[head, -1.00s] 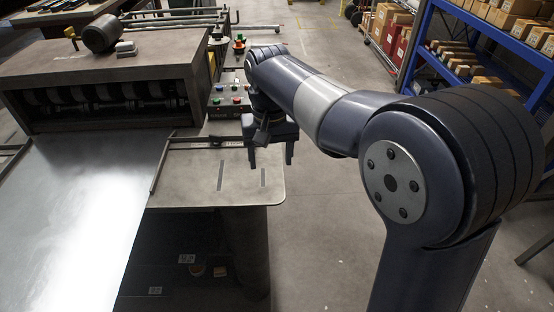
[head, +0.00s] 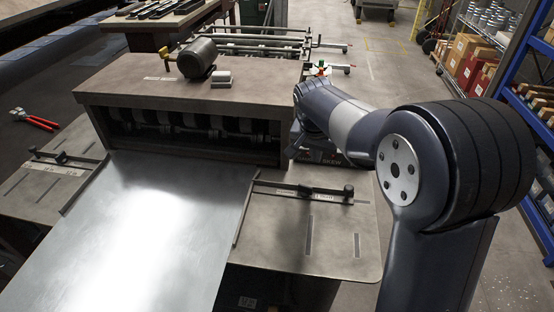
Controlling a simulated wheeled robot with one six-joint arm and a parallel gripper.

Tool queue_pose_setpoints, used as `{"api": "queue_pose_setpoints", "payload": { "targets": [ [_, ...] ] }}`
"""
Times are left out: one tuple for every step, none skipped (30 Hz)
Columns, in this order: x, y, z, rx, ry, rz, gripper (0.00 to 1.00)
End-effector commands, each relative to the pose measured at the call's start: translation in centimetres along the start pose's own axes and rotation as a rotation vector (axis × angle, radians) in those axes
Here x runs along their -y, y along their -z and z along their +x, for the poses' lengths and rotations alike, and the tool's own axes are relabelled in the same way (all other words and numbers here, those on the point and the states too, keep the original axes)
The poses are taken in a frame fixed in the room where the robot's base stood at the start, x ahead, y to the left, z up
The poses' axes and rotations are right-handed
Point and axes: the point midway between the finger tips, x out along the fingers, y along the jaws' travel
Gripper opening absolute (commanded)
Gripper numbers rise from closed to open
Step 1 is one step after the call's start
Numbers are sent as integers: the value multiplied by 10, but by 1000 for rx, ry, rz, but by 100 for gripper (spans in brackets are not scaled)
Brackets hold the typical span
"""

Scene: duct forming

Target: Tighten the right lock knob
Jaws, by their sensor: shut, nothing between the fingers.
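The right edge guide (head: 245,208) lies along the right side of the sheet metal (head: 140,235). Its rod runs right over the table. A small dark knob (head: 304,191) sits partway along, by a white scale, and a taller black knob (head: 348,191) stands at the rod's outer end. I cannot tell which of them is the lock knob, or how tight either is. My gripper (head: 293,144) is beyond and above the rod, by the machine housing's right front corner, apart from both knobs. It is shut and empty, mostly hidden by my wrist.
The roller housing (head: 180,120) stands behind the sheet, with a motor (head: 197,58) on top. A matching left guide (head: 60,157) has its own knobs. Red-handled pliers (head: 34,119) lie at far left. The slotted table (head: 335,235) is clear right of the guide.

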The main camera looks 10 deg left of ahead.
Motion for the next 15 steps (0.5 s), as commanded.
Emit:
{"api": "queue_pose_setpoints", "payload": {
  "targets": [
    [-2,3,1,-7,-2,12,0],
    [-3,4,2,-10,-1,17,0],
    [-3,4,5,-12,-1,21,0],
    [-3,4,7,-11,-2,21,0],
    [-3,4,10,-10,-2,21,0],
    [-3,4,15,-10,-3,20,0],
    [-3,4,19,-10,-2,20,0],
    [-3,4,24,-8,-3,20,0],
    [-3,4,32,-7,-4,19,0],
    [-3,4,38,-7,-4,19,0],
    [-3,4,44,-7,-4,19,0],
    [-3,4,53,-7,-5,18,0],
    [-3,4,59,-7,-4,18,0],
    [-3,4,66,-7,-5,18,0],
    [-3,4,74,-7,-5,18,0]
  ]
}}
